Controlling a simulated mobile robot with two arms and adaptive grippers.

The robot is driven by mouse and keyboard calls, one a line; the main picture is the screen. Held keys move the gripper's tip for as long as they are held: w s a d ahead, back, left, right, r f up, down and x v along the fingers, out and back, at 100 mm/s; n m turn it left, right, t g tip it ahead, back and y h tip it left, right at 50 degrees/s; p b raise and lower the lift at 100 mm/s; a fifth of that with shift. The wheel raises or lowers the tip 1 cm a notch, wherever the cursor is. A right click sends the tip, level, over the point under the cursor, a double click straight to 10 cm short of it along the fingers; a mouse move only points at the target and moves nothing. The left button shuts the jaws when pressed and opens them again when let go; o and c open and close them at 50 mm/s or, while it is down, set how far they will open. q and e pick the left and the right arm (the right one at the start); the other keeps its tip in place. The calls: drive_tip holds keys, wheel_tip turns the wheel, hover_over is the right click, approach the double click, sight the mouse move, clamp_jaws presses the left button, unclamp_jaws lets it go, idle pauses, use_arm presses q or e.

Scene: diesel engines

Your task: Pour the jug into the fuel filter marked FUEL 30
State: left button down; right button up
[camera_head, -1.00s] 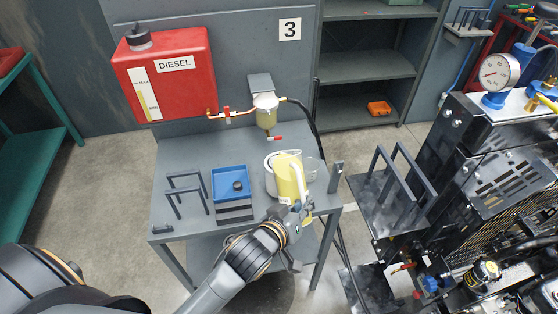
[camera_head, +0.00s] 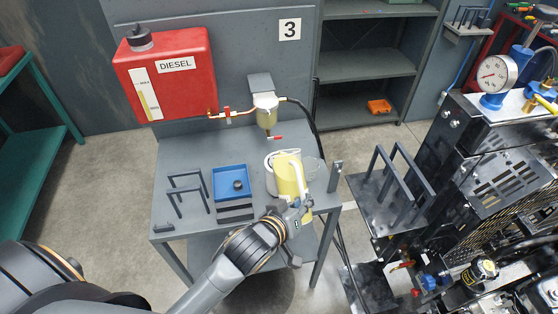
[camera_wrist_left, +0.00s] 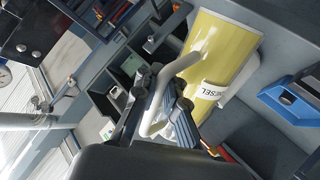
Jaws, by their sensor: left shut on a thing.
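The jug (camera_head: 284,181) holds yellow liquid and has a white handle. It is over the right part of the grey workbench (camera_head: 180,152); I cannot tell whether it touches the bench. My left gripper (camera_head: 303,205) is shut on its handle from the near side. In the left wrist view the jug (camera_wrist_left: 222,50) shows a white label ending in "SEL", with the gripper fingers (camera_wrist_left: 168,105) around the handle. A dark canister with a yellow band (camera_head: 484,268) sits on the engine at the lower right; its marking is too small to read. My right gripper is not in view.
A red DIESEL tank (camera_head: 190,90) and a filter bowl (camera_head: 265,115) with a red tap hang above the bench. A blue tray (camera_head: 230,176) and dark racks (camera_head: 188,192) stand left of the jug. The engine stand (camera_head: 470,160) fills the right side, with a framed shelf (camera_head: 365,190) between.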

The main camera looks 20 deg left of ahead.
use_arm(q)
drive_tip(key=shift+w+a+r+n+g+p, duration=0.1)
drive_tip(key=shift+r+n+g+p, duration=0.05)
drive_tip(key=shift+r+p, duration=0.35)
drive_tip(key=shift+w+r+n+g+p, duration=0.1)
drive_tip(key=shift+r+n+g+p, duration=0.05)
drive_tip(key=shift+r+p, duration=0.35)
idle(1.8)
drive_tip(key=shift+w+a+r+n+g+h+p, duration=0.15)
drive_tip(key=shift+r+n+g+h+p, duration=0.25)
drive_tip(key=shift+p, duration=0.3)
idle(3.8)
